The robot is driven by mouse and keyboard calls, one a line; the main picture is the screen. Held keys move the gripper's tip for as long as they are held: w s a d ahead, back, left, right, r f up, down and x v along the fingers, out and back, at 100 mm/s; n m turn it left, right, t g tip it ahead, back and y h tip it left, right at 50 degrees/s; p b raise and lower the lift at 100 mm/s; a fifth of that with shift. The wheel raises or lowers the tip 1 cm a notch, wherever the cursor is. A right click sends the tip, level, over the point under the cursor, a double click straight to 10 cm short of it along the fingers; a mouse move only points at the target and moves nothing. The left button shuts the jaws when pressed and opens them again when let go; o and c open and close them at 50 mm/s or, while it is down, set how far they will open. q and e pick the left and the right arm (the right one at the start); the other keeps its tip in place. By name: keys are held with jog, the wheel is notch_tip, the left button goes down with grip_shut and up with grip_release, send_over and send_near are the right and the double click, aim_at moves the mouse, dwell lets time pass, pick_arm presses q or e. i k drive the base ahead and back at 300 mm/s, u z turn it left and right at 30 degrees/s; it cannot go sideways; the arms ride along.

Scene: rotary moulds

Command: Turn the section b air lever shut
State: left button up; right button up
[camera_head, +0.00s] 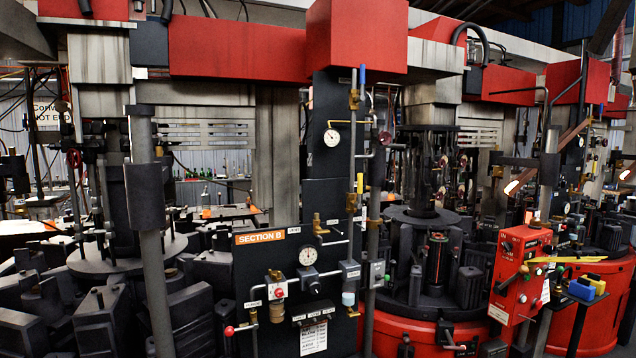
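The dark Section B panel (300,190) stands left of centre, with an orange "SECTION B" sign (267,236) on it. Several handles are on or beside its pipework: a blue upright handle (362,75) at the top, a yellow upright handle (360,183) on the brass pipe, and a red-knobbed lever (229,331) low at the left. The small labels are too small to read, so I cannot tell which one is the air lever or how it is set. Neither of my grippers is in view.
Round gauges (332,138) and a lower gauge (308,256) sit on the panel. A red control box (520,274) stands at the right. Machines with red bases (430,333) crowd behind. A grey post (150,240) rises left of the panel.

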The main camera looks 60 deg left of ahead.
aim_at(359, 205)
jog(key=k, duration=0.2)
jog(key=u, duration=1.5)
jog(key=i, duration=0.2)
jog(key=u, duration=0.15)
